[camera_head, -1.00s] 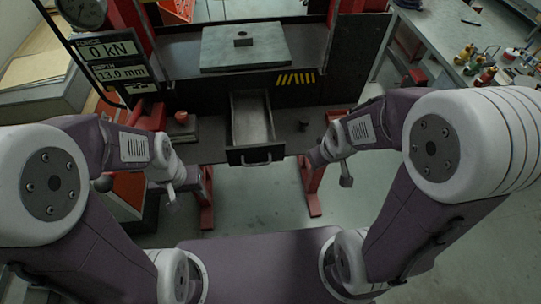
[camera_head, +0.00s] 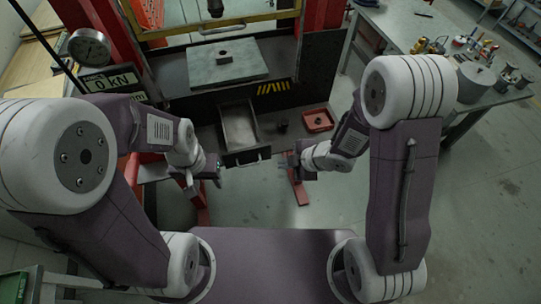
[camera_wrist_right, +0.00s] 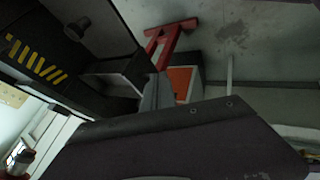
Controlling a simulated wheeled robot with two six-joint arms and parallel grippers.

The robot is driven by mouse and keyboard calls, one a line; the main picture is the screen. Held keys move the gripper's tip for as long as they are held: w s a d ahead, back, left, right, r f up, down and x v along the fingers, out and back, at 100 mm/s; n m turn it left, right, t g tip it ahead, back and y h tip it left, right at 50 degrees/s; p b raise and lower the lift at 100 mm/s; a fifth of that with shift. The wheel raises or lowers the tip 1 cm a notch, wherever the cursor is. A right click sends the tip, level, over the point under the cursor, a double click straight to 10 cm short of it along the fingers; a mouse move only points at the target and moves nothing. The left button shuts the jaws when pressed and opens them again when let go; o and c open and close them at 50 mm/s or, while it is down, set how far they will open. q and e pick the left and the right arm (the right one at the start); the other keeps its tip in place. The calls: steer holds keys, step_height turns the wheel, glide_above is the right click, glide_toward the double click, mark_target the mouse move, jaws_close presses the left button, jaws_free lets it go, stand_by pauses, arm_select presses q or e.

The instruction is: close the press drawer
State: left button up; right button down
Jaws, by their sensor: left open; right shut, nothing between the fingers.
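The press drawer (camera_head: 238,124) is a grey open-topped tray pulled out of the press below its yellow-black stripes. Its dark front panel (camera_head: 246,157) faces me and carries a handle, and the inside looks empty. My right gripper (camera_head: 282,162) is shut and empty, just right of the drawer front, with a small gap in the picture. My left gripper (camera_head: 214,174) is open, left of and nearer to me than the drawer front. The right wrist view is tilted and shows the press's yellow stripes (camera_wrist_right: 36,58); a dark surface covers its lower part.
A grey plate (camera_head: 226,62) with a small block lies on the press bed above the drawer. A red tray (camera_head: 318,120) and a small dark cylinder sit right of the drawer. A workbench (camera_head: 400,30) with tools stands at the right.

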mark_target(263, 157)
arm_select(q)
steer(key=shift+s+r+p, duration=0.1)
steer(key=shift+r+p, duration=1.2)
steer(key=shift+p, duration=0.15)
arm_select(e)
steer(key=shift+w+a+f, duration=0.8)
steer(key=shift+w+f, duration=0.2)
steer(key=shift+w, duration=0.05)
steer(key=shift+w+a+f, duration=0.8)
steer(key=shift+w+f, duration=0.2)
steer(key=shift+w, duration=0.05)
steer(key=shift+w+a+f, duration=0.8)
steer(key=shift+w+f, duration=0.2)
steer(key=shift+w, duration=0.05)
arm_select(q)
steer(key=shift+w, duration=0.25)
arm_select(e)
steer(key=shift+w, duration=0.25)
